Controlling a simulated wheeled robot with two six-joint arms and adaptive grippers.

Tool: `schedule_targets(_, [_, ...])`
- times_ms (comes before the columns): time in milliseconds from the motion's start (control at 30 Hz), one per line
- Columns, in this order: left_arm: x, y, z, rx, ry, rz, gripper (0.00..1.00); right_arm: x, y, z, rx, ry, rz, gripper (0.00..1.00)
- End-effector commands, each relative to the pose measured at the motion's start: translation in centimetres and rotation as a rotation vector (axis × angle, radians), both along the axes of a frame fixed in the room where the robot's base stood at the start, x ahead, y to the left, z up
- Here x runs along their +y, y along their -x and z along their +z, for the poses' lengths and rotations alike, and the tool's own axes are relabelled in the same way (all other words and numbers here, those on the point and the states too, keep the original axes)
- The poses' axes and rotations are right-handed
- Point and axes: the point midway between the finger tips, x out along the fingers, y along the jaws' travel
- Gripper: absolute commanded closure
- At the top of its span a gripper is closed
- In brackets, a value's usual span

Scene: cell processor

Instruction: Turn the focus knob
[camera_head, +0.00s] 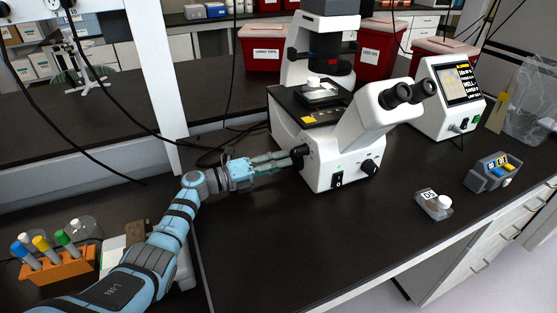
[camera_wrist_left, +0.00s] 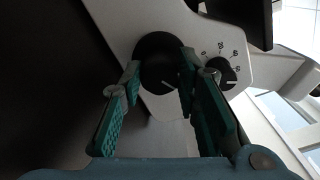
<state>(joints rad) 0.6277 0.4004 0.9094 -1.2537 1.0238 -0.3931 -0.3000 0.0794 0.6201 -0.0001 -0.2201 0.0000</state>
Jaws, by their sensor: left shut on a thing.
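The white microscope (camera_head: 345,145) stands on the dark bench, with a black focus knob (camera_head: 301,151) on its left side. My left gripper (camera_head: 293,158) reaches in from the left, its teal fingers at that knob. In the left wrist view the large round black knob (camera_wrist_left: 157,62) with a white mark lies between the two fingertips, and the gripper is shut on it. My right gripper is not in view.
An orange rack (camera_head: 58,268) with capped tubes stands at the lower left. A white device with a screen (camera_head: 448,97) stands behind. The bench front is clear.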

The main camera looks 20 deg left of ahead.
Motion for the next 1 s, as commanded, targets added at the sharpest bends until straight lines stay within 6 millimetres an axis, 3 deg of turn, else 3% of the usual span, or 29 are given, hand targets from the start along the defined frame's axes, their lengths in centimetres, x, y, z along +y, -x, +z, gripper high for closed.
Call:
schedule_targets(600, [0.1, 0.0, 0.1, 0.381, 0.386, 0.002, 0.99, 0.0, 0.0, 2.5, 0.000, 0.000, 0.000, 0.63])
schedule_targets(1000, [0.1, -0.1, -0.1, 0.494, 0.500, 0.002, 0.99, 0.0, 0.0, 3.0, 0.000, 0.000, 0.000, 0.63])
